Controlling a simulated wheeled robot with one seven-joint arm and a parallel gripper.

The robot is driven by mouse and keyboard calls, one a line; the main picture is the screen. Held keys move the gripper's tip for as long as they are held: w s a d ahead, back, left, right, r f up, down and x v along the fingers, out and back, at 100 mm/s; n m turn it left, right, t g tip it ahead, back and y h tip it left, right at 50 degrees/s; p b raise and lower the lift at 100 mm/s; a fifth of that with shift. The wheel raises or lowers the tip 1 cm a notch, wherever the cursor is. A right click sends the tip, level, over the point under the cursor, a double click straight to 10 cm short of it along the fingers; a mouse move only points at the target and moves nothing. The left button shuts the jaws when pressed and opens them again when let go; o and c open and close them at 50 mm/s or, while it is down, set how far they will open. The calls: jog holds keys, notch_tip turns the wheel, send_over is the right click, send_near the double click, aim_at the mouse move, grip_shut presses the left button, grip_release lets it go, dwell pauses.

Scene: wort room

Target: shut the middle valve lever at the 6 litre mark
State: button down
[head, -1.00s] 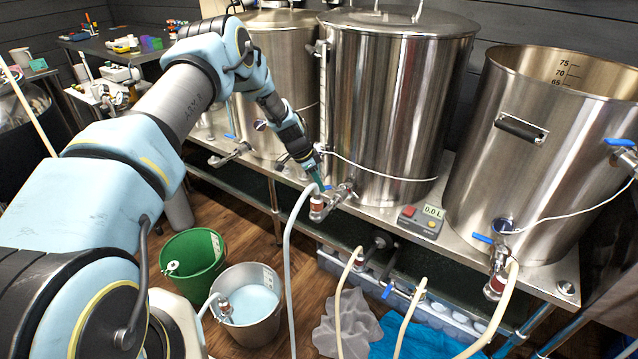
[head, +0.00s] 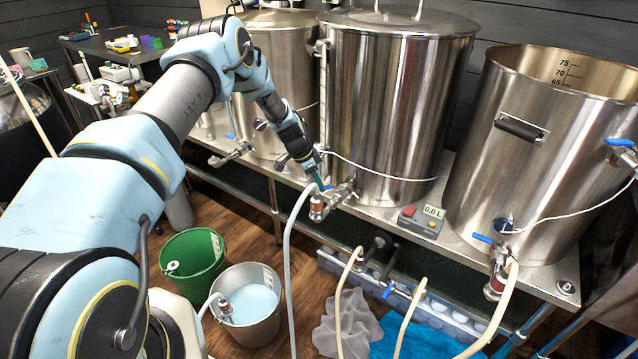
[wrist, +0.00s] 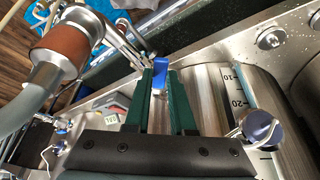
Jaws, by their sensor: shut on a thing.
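The middle kettle (head: 395,110) stands on the steel bench with its valve (head: 341,192) low on the front. A red-banded fitting (head: 317,207) and a pale hose hang from that valve. My gripper (wrist: 160,82) is shut on the valve's blue lever (wrist: 160,68), whose end shows between the green fingertips in the wrist view. In the head view my gripper (head: 319,183) is at the valve and mostly hides the lever. The meter (head: 432,211) on the bench reads 0.0 L.
The left kettle (head: 280,60) and right kettle (head: 545,150) have their own blue-levered valves close by. A green bucket (head: 192,255) and a metal bucket (head: 247,318) with pale liquid stand on the floor. A thin white cable (head: 385,175) runs across the middle kettle.

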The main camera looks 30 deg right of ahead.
dwell(0.3)
jog(key=m+b, duration=0.1)
jog(key=b, duration=0.2)
jog(key=shift+w+d+f+b, duration=0.1)
jog(key=shift+w+f+b, duration=0.2)
jog(key=shift+w+b, duration=0.1)
jog(key=shift+w+d+r+m+g+b, duration=0.1)
jog(key=shift+w+r+m+g+b, duration=0.25)
jog(key=shift+b, duration=0.85)
jog(key=shift+s, duration=0.1)
jog(key=c, duration=0.8)
grip_release()
jog(key=shift+o, duration=0.2)
jog(key=b+v, duration=0.1)
jog(key=v, duration=0.9)
jog(key=shift+r+b, duration=0.35)
jog(key=shift+b, duration=0.05)
